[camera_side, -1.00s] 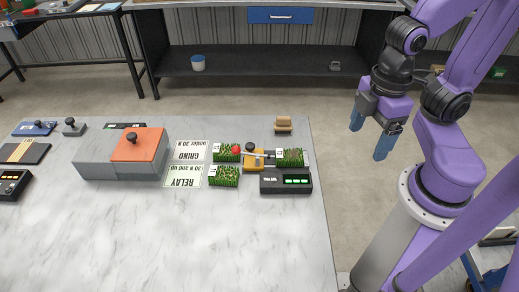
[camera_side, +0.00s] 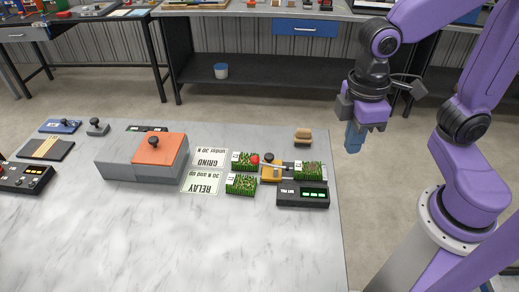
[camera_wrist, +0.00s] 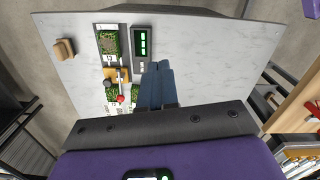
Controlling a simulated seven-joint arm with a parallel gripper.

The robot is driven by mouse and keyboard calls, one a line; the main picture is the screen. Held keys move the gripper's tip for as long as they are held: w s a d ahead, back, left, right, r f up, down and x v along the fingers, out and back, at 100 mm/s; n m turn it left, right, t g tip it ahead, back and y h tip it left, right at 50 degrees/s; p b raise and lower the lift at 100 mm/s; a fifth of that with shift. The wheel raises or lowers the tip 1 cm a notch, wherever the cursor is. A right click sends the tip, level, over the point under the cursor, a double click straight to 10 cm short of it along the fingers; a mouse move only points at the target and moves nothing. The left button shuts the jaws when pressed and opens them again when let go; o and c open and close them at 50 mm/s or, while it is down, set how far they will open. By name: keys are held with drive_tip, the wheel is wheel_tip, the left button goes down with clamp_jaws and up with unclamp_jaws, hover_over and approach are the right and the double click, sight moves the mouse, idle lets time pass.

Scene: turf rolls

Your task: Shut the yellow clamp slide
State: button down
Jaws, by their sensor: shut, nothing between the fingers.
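The yellow clamp slide (camera_side: 270,175) is small and sits on the tabletop between turf pieces, with a rod and a red knob (camera_side: 254,160) at its left. It also shows in the wrist view (camera_wrist: 122,74), left of my fingers. A turf piece (camera_side: 308,172) lies at its right, by a dark device with a lit green display (camera_side: 303,195). Whether the slide is open or shut is too small to tell. My gripper (camera_side: 353,142) is shut and empty, in the air beyond the table's right edge in the side view, apart from the clamp.
Two more turf pieces, upper (camera_side: 244,161) and lower (camera_side: 240,184), lie beside the GRIND card (camera_side: 209,158) and RELAY card (camera_side: 202,182). A grey block with an orange plate (camera_side: 160,149) stands left. A tan block (camera_side: 303,135) sits behind. The front tabletop is clear.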

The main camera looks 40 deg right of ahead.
drive_tip(key=w+a+m, duration=0.1)
drive_tip(key=w+a, duration=0.5)
drive_tip(key=w, duration=0.4)
drive_tip(key=m+g+h, duration=0.2)
drive_tip(key=m+g, duration=0.2)
drive_tip(key=m, duration=0.1)
hover_over(249, 153)
drive_tip(key=w+a, duration=0.3)
drive_tip(key=w, duration=0.2)
wheel_tip(249, 153, down, 11)
drive_tip(key=x, duration=0.9)
drive_tip(key=shift+s+d, duration=0.15)
drive_tip(key=shift+d, duration=0.05)
drive_tip(key=shift+s+d+f, duration=0.2)
drive_tip(key=shift+s+d, duration=0.2)
drive_tip(key=shift+s, duration=0.3)
drive_tip(key=shift+s+d, duration=0.3)
drive_tip(key=shift+s, duration=0.25)
drive_tip(key=shift+s+d, duration=0.3)
drive_tip(key=shift+s, duration=0.25)
